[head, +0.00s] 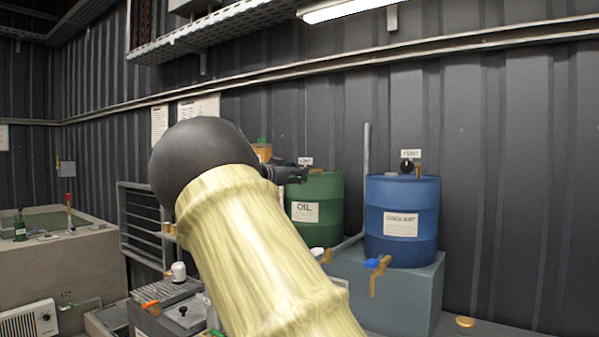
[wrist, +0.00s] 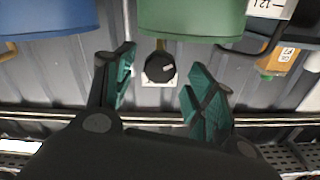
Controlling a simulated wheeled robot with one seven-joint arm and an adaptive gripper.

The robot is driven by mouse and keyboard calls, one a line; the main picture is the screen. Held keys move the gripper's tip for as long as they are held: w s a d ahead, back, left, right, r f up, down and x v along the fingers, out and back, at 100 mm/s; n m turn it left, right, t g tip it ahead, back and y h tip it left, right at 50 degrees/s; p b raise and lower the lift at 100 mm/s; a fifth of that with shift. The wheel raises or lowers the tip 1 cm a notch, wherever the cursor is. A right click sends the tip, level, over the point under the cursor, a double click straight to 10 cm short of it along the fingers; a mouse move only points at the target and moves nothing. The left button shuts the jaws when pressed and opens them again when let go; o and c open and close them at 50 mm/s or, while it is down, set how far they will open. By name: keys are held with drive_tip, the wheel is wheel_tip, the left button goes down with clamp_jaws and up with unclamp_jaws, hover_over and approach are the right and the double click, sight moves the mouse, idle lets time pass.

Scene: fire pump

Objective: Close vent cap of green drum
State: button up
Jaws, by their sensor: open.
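The green drum (head: 318,208) stands behind my arm in the head view, with a white label on its front. In the wrist view, which appears upside down, the green drum (wrist: 192,18) fills the top middle. Its vent cap (wrist: 160,67) is a round black knob with a short pale mark, on a brass stem at the drum's top. My gripper (wrist: 158,75) is open, with its green-padded fingers on either side of the cap, apart from it. In the head view my gripper (head: 297,174) is by the drum's top and hides the cap.
A blue drum (head: 402,222) with its own black vent knob (head: 406,166) stands to the right on a grey stand (head: 385,295). A blue-handled tap (head: 378,264) sticks out in front. An orange container (wrist: 277,59) is beside the green drum. The dark ribbed wall is close behind.

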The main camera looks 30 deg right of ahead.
drive_tip(key=shift+x, duration=1.55)
drive_tip(key=shift+c, duration=0.5)
drive_tip(key=c, duration=0.9)
